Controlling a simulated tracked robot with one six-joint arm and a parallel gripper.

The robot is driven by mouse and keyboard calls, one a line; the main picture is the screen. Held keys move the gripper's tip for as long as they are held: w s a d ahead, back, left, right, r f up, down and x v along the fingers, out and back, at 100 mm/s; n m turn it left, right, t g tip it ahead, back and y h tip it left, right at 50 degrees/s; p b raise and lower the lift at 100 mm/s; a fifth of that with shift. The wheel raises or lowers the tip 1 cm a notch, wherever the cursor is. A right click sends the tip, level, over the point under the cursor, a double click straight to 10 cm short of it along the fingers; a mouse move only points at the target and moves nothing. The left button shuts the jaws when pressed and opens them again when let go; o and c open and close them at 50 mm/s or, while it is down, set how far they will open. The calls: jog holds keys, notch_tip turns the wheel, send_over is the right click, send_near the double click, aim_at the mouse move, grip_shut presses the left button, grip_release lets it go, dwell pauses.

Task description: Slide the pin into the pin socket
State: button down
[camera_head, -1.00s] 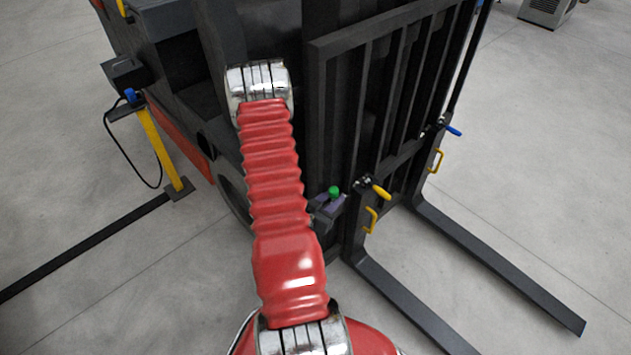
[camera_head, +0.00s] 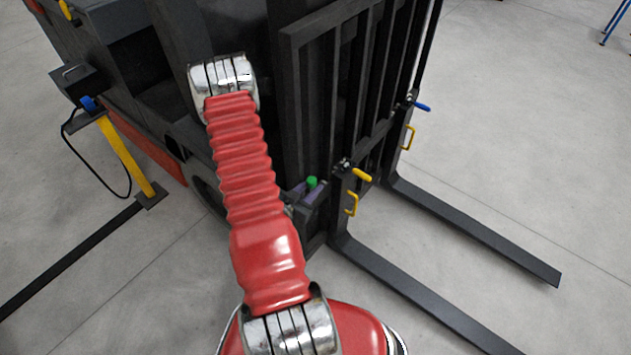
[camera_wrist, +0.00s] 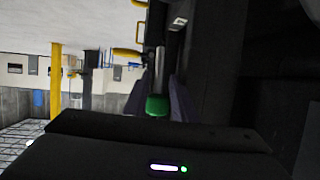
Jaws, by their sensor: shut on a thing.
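The pin's green end (camera_head: 311,181) shows at my gripper (camera_head: 306,194), low beside the forklift mast in the head view. A yellow-handled fitting (camera_head: 361,174) with a bright metal part is on the fork carriage, just right of my gripper. Its yellow handle (camera_wrist: 127,53) also shows in the wrist view. I cannot make out the pin socket for certain.
The dark mast frame (camera_head: 335,90) rises behind my gripper. Yellow loop handles (camera_head: 352,205) and a blue handle (camera_head: 422,107) stick out of the carriage. Two forks (camera_head: 480,235) reach out low to the right. A yellow post (camera_head: 125,155) stands at left. Open floor lies on the right.

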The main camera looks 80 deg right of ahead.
jog(key=shift+a+f+m+g, duration=0.1)
jog(key=shift+f+m+g, duration=0.4)
jog(key=shift+f+m, duration=0.15)
jog(key=shift+f, duration=2.3)
jog(key=shift+a+n, duration=0.1)
jog(key=shift+n, duration=0.55)
jog(key=shift+f, duration=2.45)
